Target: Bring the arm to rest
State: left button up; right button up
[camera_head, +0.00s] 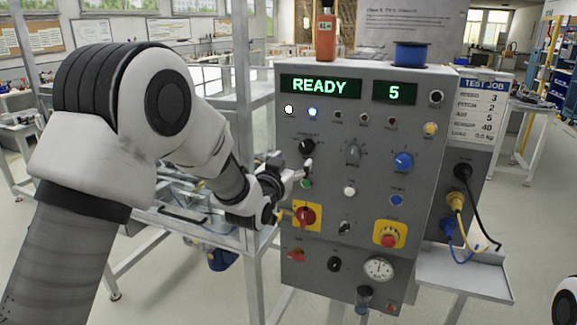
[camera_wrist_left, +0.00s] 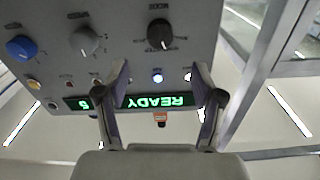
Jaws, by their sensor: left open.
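My left arm comes in from the left in the head view, its gripper (camera_head: 306,172) close to the left side of the grey control panel (camera_head: 330,225). The left gripper is open. In the left wrist view its two fingers (camera_wrist_left: 162,85) stand apart with nothing between them, and the panel shows upside down behind them. A black knob (camera_head: 307,146) is just above the fingertips in the head view. I cannot tell whether a finger touches the panel. My right gripper is not in view.
The panel's green displays read READY (camera_head: 320,86) and 5 (camera_head: 394,92). A red rotary switch on yellow (camera_head: 305,216) and a red emergency button (camera_head: 389,236) are lower down. A metal frame table (camera_head: 190,222) stands behind my left arm. A grey shelf (camera_head: 465,272) juts out at right.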

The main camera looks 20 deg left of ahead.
pick_arm(q)
jog(key=shift+s, duration=1.1)
jog(key=shift+f, duration=0.1)
notch_tip(320, 180, down, 18)
jog(key=s+r+g, duration=0.1)
jog(key=s+g, duration=0.2)
jog(key=s+a+f+g, duration=0.1)
jog(key=s+f+g, duration=0.2)
jog(key=s+f, duration=0.5)
jog(key=s+f+g, duration=0.3)
jog(key=s+f, duration=0.1)
jog(key=f, duration=0.8)
jog(key=s+f+g, duration=0.3)
jog(key=s, duration=0.6)
jog(key=s+f+n+g, duration=0.1)
jog(key=s+f+g, duration=0.2)
jog(key=s, duration=0.7)
jog(key=s+f+n+g, duration=0.1)
jog(key=s+f+g, duration=0.2)
jog(key=s, duration=0.7)
jog(key=shift+f+y, duration=0.3)
jog(key=shift+f, duration=0.1)
